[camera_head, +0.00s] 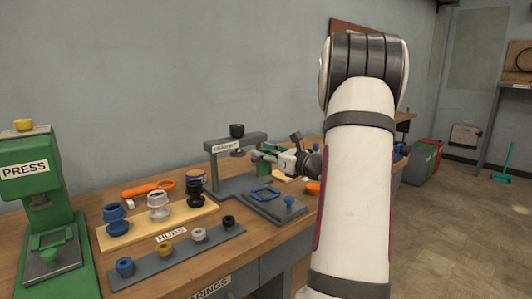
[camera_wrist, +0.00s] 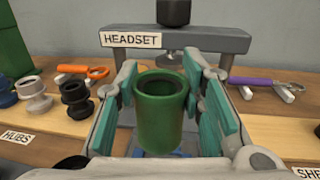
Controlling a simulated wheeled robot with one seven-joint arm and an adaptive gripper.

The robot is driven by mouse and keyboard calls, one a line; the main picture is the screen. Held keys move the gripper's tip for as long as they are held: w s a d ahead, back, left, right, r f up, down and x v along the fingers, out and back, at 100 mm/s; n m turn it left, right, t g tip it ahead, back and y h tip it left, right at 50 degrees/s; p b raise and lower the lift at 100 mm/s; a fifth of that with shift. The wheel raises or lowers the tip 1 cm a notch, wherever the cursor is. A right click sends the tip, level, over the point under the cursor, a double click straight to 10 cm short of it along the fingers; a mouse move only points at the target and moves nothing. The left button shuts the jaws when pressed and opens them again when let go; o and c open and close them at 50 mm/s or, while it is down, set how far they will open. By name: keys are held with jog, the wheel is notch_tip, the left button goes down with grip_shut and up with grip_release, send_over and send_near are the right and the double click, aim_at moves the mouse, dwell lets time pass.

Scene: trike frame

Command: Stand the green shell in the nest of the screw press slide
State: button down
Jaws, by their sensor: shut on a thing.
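The green shell (camera_wrist: 158,118) is a hollow cup, held upright with its open end up between the teal finger pads of my gripper (camera_head: 266,158). In the head view only a small green part of it shows. The grey press labelled HEADSET (camera_head: 239,143) has a screw and round ram over the bench.
A green press (camera_head: 40,190) stands at the left. A wooden board (camera_head: 190,214) with several hubs and a grey strip (camera_head: 190,256) with several rings lie on the bench between. An orange-handled tool (camera_head: 148,188) lies behind the hubs.

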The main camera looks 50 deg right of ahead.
aim_at(270, 172)
jog(key=shift+f+b, duration=2.05)
jog(key=shift+f, duration=0.85)
jog(key=shift+f, duration=0.3)
dwell(0.3)
